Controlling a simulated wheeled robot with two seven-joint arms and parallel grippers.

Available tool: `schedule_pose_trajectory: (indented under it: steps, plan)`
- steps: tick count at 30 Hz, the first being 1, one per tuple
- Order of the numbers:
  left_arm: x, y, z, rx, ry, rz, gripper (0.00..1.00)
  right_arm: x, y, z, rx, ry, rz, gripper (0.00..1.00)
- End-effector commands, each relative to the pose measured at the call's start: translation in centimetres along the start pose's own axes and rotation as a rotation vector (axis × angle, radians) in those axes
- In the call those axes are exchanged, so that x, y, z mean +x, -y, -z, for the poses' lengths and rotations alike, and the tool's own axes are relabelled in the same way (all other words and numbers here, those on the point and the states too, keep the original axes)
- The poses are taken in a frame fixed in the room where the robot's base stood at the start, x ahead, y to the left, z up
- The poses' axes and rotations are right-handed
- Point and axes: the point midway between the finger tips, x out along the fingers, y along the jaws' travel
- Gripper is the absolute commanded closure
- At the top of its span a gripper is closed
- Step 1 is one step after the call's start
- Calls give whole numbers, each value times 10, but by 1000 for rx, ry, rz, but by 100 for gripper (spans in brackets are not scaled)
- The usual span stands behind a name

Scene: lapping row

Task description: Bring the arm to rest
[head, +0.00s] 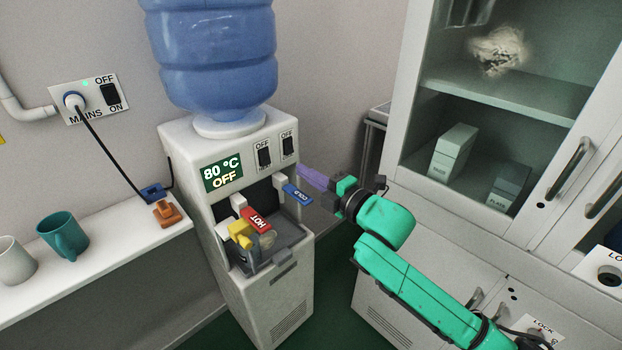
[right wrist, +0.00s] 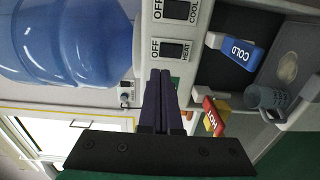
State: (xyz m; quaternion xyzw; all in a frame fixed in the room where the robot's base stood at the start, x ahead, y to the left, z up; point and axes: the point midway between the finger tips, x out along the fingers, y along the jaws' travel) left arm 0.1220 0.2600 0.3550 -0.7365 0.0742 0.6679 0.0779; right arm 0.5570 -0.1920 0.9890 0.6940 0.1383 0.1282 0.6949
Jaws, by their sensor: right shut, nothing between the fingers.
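My right gripper (head: 303,172) is shut and empty. Its purple fingers point at the right side of the white water dispenser (head: 180,135), close to its two rocker switches. In the right wrist view the shut fingertips (right wrist: 160,76) appear just below the heat switch (right wrist: 174,49), with the cool switch (right wrist: 181,10) above it; both read OFF. I cannot tell whether the fingertips touch the dispenser. The display (head: 222,174) reads 80 °C OFF. My left gripper is not in view.
The blue cold tap (head: 297,193) and red hot tap (head: 256,220) stick out below the fingers. A cup (right wrist: 268,98) stands in the dispenser bay. A glass-door cabinet (head: 405,130) stands right. A shelf (head: 120,232) at left holds a teal mug (head: 64,238).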

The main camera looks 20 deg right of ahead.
Motion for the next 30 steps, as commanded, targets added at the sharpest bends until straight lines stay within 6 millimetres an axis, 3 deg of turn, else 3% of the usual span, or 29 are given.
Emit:
schedule_pose_trajectory:
  steps: [4,17,20,23,26,30]
  plan:
    - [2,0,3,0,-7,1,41,-12,-1,1,-1,-2,1,100]
    - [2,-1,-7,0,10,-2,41,-12,-2,1,1,-1,0,100]
    - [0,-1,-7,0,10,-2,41,-10,11,-8,35,20,22,100]
    - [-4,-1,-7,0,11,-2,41,-8,58,-37,153,96,97,100]
    - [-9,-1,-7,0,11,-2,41,-16,139,-72,334,217,212,100]
    - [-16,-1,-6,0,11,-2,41,-55,262,-98,594,403,376,100]
